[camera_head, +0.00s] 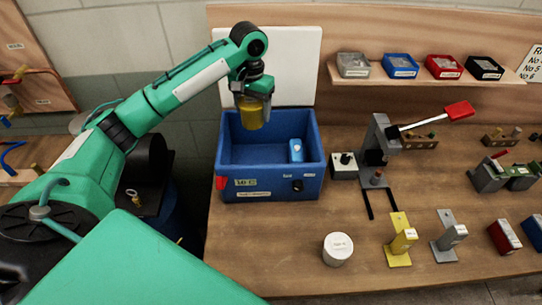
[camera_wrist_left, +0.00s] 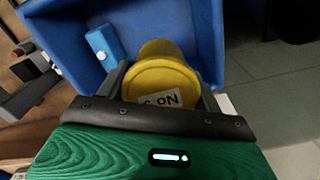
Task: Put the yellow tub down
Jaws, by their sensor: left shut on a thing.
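The yellow tub (camera_head: 252,113) is held in my left gripper (camera_head: 251,95), above the back part of the blue bin. In the left wrist view, the tub (camera_wrist_left: 163,80) sits between the two dark fingers, with a white label partly showing on its lid. The blue bin (camera_head: 270,189) stands on the wooden bench below the tub. It holds a small light-blue object (camera_head: 296,150) at its right side. That object also shows in the left wrist view (camera_wrist_left: 104,46), beside the tub. My right gripper is not in view.
A grey press with a red handle (camera_head: 459,110) stands right of the bin. A white round tub (camera_head: 338,248) and a yellow bracket (camera_head: 400,240) are on the bench in front. Several small bins line the shelf (camera_head: 421,75). Bench space left of the white tub is clear.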

